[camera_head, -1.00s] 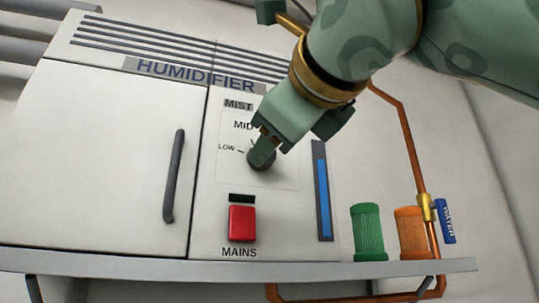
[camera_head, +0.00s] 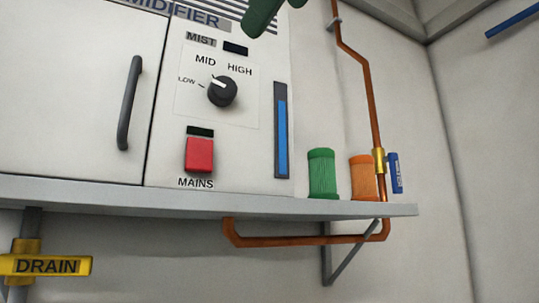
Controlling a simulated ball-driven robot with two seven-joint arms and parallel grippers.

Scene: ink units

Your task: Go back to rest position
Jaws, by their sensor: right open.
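The humidifier (camera_head: 165,110) is a white cabinet with a control panel in the camera_head view. Its black mist knob (camera_head: 224,93) shows uncovered, with its white mark pointing up and left, between LOW and MID. The red mains switch (camera_head: 199,155) is below the knob. Part of my green right gripper (camera_head: 268,14) shows at the top edge, above the panel and apart from the knob. It is open, and nothing shows held in it; most of it is out of the picture. My left gripper is not in view.
A grey shelf (camera_head: 300,209) carries the humidifier, a green canister (camera_head: 322,174) and an orange canister (camera_head: 362,177). A copper pipe (camera_head: 370,90) with a blue-handled valve (camera_head: 395,173) runs down at the right. A yellow drain handle (camera_head: 45,265) is at the lower left.

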